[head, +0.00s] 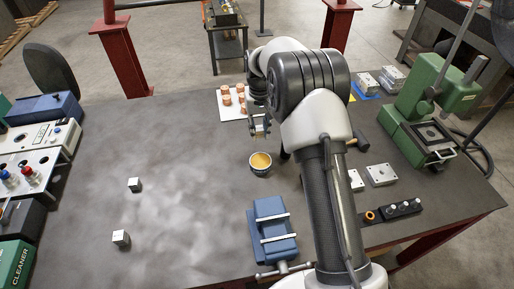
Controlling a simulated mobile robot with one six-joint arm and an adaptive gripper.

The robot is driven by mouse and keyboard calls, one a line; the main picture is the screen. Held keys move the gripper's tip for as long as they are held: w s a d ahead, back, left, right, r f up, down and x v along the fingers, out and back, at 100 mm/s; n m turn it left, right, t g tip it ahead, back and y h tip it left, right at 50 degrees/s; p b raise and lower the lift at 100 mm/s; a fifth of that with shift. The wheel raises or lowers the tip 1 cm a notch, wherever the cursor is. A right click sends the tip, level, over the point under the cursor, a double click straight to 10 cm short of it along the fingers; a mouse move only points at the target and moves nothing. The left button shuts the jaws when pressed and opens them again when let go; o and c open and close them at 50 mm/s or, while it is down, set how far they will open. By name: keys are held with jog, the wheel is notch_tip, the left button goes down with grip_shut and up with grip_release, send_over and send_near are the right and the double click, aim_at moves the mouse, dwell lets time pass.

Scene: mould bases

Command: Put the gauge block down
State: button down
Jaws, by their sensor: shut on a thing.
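My gripper (261,132) hangs at the end of my arm near the middle of the table, just right of a white plate (225,117) with copper pieces on it. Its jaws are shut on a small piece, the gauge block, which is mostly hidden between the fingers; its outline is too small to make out. Two small pale metal cubes stand apart on the bare left part of the table, one further back (135,184) and one nearer (121,238).
A tin with yellow content (260,163) stands just in front of my gripper. A blue vise (271,231) is nearer. A green press (427,110) and metal plates (380,175) are at right. Instruments (37,141) line the left edge.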

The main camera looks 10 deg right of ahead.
aim_at(259, 151)
jog(key=shift+w+f+b, duration=0.1)
jog(key=shift+f+b, duration=0.7)
jog(key=shift+f, duration=3.1)
jog(key=shift+f, duration=0.2)
jog(key=c, duration=1.3)
grip_release()
